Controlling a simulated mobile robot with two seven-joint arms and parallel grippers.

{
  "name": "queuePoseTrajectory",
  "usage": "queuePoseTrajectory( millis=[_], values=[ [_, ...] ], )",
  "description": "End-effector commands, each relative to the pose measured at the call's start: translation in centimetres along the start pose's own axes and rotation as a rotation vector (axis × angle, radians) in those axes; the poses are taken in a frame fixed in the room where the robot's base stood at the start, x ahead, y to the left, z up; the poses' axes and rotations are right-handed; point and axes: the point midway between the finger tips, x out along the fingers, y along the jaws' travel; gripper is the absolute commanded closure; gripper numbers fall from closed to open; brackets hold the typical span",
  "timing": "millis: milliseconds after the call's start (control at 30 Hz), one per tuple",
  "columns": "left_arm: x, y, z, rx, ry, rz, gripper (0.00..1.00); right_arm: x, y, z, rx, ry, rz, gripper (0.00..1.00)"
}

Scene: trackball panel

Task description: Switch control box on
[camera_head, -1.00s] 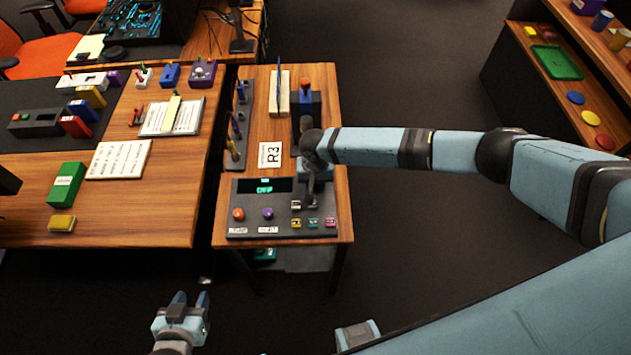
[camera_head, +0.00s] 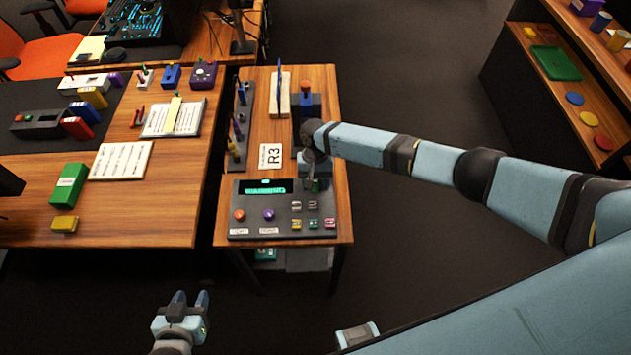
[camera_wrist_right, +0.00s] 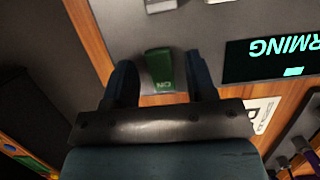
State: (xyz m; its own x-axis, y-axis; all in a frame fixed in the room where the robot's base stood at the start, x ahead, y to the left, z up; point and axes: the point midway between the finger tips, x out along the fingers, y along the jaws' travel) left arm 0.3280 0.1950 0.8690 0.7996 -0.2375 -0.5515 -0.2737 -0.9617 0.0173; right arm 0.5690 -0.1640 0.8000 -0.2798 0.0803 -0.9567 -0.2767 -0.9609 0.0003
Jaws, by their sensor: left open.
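The grey control box (camera_head: 246,214) sits at the front of the narrow wooden table. Its display (camera_head: 265,187) is lit with green text, and the part seen upside down in the right wrist view (camera_wrist_right: 270,58) reads "RMING". A green switch marked "ON" (camera_wrist_right: 160,70) is on the box. My right gripper (camera_head: 314,184) is over the box's back right corner. In the right wrist view its fingers (camera_wrist_right: 162,84) stand apart on both sides of the green switch, with gaps; the jaws are open and empty. My left gripper (camera_head: 188,300) is open and empty, low in front of the tables.
The box also has an orange knob (camera_head: 239,215), a purple knob (camera_head: 268,214) and several small coloured buttons. A wider desk (camera_head: 130,205) stands at left. Floor at right is clear.

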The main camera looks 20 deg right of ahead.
Motion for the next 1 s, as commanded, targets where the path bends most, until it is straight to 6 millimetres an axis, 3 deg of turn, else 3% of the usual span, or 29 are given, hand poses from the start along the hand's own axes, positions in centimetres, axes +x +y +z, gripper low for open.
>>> queuePoseTrajectory(
  millis=[267,700,1000],
  values=[
    [0.0,0.1,-0.1,0.0,0.003,0.002,0.57,-1.4,0.0,-0.1,-0.001,0.002,-0.001,0.49],
    [0.2,0.1,0.2,-0.001,0.002,0.003,0.57,-10.8,0.0,-0.1,-0.001,0.003,-0.002,0.49],
    [0.3,0.2,0.4,-0.002,0.002,0.004,0.57,-13.7,0.0,0.0,0.0,0.001,-0.001,0.49]
  ],
)
